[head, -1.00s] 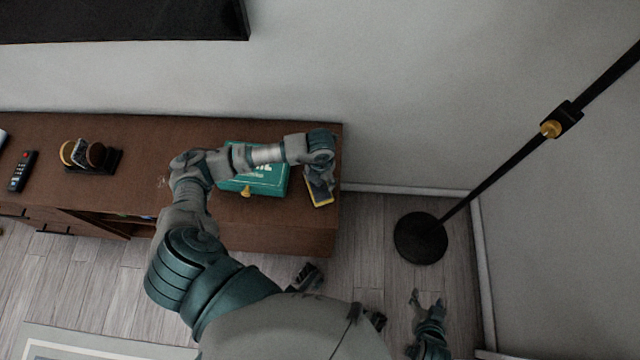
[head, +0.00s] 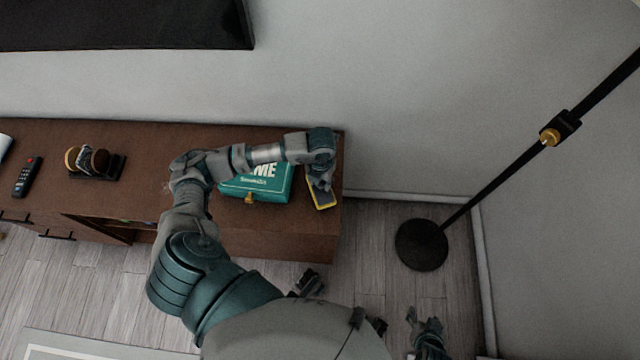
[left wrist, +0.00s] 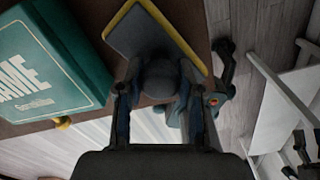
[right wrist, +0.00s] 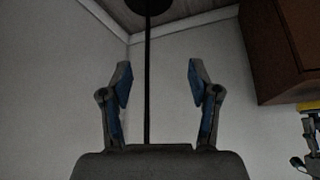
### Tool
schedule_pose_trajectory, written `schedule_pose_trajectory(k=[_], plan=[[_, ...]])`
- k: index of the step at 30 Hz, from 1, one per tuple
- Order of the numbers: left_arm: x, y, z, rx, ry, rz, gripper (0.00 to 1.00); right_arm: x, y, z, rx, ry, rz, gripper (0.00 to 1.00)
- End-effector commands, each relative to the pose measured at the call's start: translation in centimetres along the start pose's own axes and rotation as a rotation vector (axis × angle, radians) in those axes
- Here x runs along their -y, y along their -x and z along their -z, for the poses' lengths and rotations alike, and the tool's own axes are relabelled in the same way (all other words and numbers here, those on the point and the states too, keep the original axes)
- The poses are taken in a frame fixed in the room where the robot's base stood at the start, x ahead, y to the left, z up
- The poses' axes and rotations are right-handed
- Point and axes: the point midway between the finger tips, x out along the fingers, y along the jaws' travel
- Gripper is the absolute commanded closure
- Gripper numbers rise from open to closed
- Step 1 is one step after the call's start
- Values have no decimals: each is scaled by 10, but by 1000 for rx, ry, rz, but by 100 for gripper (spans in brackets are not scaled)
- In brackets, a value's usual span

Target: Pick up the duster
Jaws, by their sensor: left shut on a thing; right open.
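The duster (head: 322,198) is a flat grey pad with a yellow edge at the right end of the brown cabinet. In the left wrist view the duster (left wrist: 150,32) fills the top middle, its dark rounded handle between my fingers. My left gripper (head: 319,181) is shut on that handle; it also shows in the left wrist view (left wrist: 160,82). I cannot tell whether the pad touches the cabinet top. My right gripper (head: 424,320) is low over the floor at the right. In the right wrist view it (right wrist: 160,82) is open and empty.
A teal box (head: 262,188) lies just left of the duster on the cabinet (head: 130,212). A remote (head: 27,177) and a small dark holder (head: 118,168) stand further left. A black floor lamp (head: 421,246) stands right of the cabinet. The wall is close behind.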

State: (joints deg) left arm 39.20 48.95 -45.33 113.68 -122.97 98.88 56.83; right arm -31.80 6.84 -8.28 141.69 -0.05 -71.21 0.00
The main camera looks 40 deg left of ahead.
Motion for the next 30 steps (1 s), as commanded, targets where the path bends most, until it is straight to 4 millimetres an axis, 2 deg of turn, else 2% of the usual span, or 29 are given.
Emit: schedule_pose_trajectory(k=[5, 12, 16, 22, 30], plan=[[5, 6, 38, 1, -5, -1, 100, -3, 10, -18, 100, -3, -7, 38], [15, 12, 103, 0, -5, 1, 100, -7, 23, -45, 244, -8, -15, 38], [19, 14, 131, 1, -3, 0, 100, -9, 28, -54, 292, -10, -17, 38], [21, 15, 153, 1, -1, 0, 100, -9, 32, -61, 327, -11, -20, 38], [22, 15, 158, 2, 0, 1, 100, -9, 32, -62, 336, -12, -20, 38]])
